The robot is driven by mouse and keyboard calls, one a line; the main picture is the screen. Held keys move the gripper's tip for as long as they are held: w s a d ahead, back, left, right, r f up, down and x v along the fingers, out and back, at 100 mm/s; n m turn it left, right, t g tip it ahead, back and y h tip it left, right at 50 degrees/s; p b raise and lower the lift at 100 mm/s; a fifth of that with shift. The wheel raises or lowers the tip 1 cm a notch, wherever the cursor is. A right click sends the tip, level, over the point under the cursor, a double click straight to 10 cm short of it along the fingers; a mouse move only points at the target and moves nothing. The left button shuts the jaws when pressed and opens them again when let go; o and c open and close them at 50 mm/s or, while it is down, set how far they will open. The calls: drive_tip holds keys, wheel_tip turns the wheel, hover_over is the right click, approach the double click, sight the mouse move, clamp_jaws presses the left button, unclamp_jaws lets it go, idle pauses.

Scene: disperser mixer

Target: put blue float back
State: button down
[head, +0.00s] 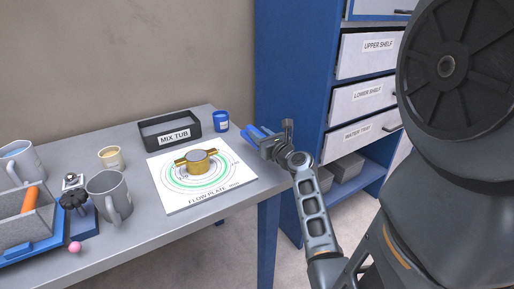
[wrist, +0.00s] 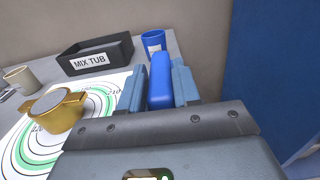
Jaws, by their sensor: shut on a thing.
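The blue float (wrist: 160,82) is a smooth, rounded blue bar. My gripper (wrist: 159,88) is shut on it, with one grey-blue finger on each side. In the head view my gripper (head: 267,138) holds the float off the table's right end, near the blue cabinet. The float's lower part is hidden by the gripper in the wrist view. A small blue cup (head: 221,121) with a white label stands at the table's back right corner. In the wrist view the blue cup (wrist: 153,41) is just beyond the float, apart from it. The label is too small to read.
The black mix tub (head: 170,131) stands left of the cup. A brass two-handled cup (head: 197,161) sits on the white flow plate (head: 236,178). Mugs and a grey tray (head: 22,223) are at left. The blue cabinet (head: 290,70) stands close on the right.

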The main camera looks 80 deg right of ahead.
drive_tip(key=shift+w+a+f, duration=0.1)
drive_tip(key=shift+w+f, duration=0.35)
drive_tip(key=shift+w, duration=0.05)
drive_tip(key=shift+f+b, duration=0.8)
drive_tip(key=shift+f, duration=1.05)
drive_tip(key=shift+f, duration=0.15)
drive_tip(key=c, duration=0.8)
unclamp_jaws()
drive_tip(key=shift+r, duration=0.25)
drive_tip(key=b+v, duration=0.1)
drive_tip(key=v, duration=1.1)
drive_tip(key=shift+f, duration=0.15)
